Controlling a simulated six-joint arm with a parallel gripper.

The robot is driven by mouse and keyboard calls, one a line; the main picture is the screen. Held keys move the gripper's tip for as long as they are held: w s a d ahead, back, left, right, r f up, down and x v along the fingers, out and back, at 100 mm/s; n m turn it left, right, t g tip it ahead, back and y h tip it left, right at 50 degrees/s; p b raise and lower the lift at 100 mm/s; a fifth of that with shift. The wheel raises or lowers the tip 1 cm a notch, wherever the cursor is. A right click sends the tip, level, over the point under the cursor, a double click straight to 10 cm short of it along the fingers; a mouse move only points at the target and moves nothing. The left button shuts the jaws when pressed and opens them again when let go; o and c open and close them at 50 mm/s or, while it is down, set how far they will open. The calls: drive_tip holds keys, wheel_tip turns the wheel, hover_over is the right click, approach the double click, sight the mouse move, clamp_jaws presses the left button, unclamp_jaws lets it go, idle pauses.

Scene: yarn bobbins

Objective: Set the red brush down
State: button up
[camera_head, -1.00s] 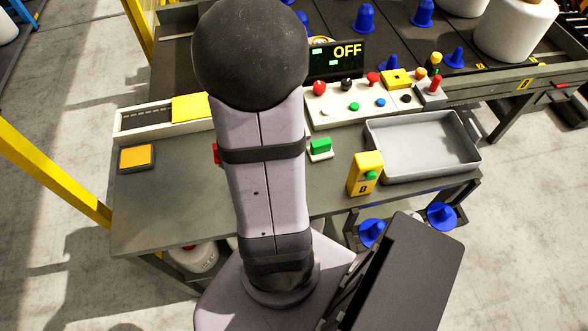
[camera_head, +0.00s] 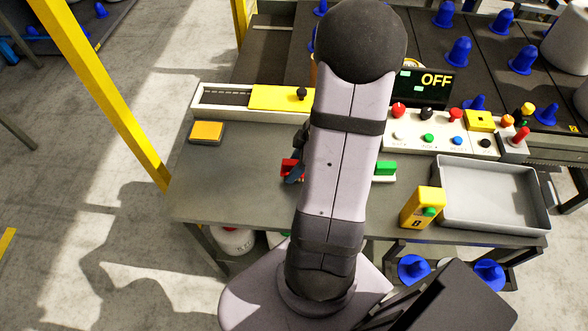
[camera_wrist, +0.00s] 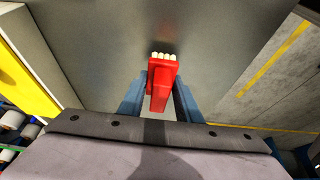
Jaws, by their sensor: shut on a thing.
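The red brush (camera_wrist: 162,82) is a red block with pale bristles, gripped between the blue fingers of my gripper (camera_wrist: 160,103) in the wrist view. Its bristle end points away from my wrist, over the bare grey table top (camera_wrist: 95,45). In the head view, part of the red brush (camera_head: 288,167) and a blue finger of my gripper (camera_head: 296,173) show just left of my arm, over the middle of the table. My arm hides the rest. I cannot tell whether the brush touches the table.
A green brush (camera_head: 385,168) lies just right of my arm. A yellow box (camera_head: 422,208) and a grey tray (camera_head: 545,215) stand further right. An orange-topped pad (camera_head: 206,132) is at the left, and a button panel (camera_head: 400,138) is behind. The table's left front is clear.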

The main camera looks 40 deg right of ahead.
drive_tip(key=shift+f, duration=0.75)
drive_tip(key=shift+f+b, duration=0.25)
drive_tip(key=shift+b, duration=0.1)
drive_tip(key=o, duration=1.1)
drive_tip(key=shift+r, duration=0.1)
drive_tip(key=shift+r, duration=0.15)
drive_tip(key=shift+r+p, duration=0.2)
drive_tip(key=shift+p, duration=0.2)
drive_tip(key=v, duration=1.1)
drive_tip(key=shift+s+d+r, duration=0.1)
drive_tip(key=shift+s+r, duration=0.05)
drive_tip(key=shift+r, duration=0.1)
